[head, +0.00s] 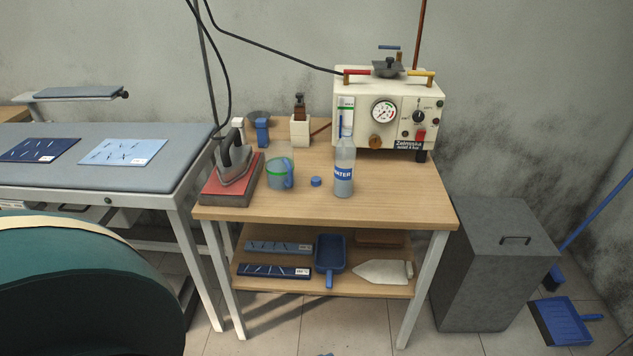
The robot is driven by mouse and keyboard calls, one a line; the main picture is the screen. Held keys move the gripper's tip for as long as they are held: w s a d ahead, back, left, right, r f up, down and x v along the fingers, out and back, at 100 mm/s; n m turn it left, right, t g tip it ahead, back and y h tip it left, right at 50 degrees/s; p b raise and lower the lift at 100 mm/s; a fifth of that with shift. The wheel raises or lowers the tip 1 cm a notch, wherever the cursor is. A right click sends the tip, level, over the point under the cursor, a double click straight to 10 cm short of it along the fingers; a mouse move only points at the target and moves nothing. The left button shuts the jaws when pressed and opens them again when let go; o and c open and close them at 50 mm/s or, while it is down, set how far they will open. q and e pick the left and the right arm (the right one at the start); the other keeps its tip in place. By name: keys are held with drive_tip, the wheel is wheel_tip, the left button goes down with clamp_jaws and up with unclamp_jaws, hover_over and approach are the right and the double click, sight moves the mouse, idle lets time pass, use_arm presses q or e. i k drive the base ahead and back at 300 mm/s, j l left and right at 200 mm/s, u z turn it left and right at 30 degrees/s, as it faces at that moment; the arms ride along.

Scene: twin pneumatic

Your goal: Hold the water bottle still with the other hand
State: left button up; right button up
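The water bottle (344,184) is clear with a blue and white "WATER" label. It stands upright on the wooden table (400,205), in front of the cream steam unit (362,88). A small blue cap (316,181) lies on the table just left of the bottle. No cap shows clearly on the bottle's neck, which overlaps the unit behind it. Neither of my grippers is in view, and nothing is seen touching the bottle.
A measuring jug (279,176) stands left of the cap. An iron (234,160) rests on a red pad (228,190) at the table's left. The table front right of the bottle is clear. A grey bin (490,265) stands at the right.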

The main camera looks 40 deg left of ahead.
sight(346, 156)
drive_tip(key=i+j, duration=0.15)
drive_tip(key=j, duration=0.15)
drive_tip(key=i+j, duration=0.15)
drive_tip(key=j, duration=0.15)
drive_tip(key=i+j, duration=0.1)
drive_tip(key=j, duration=0.2)
drive_tip(key=i+j, duration=0.15)
drive_tip(key=j, duration=0.2)
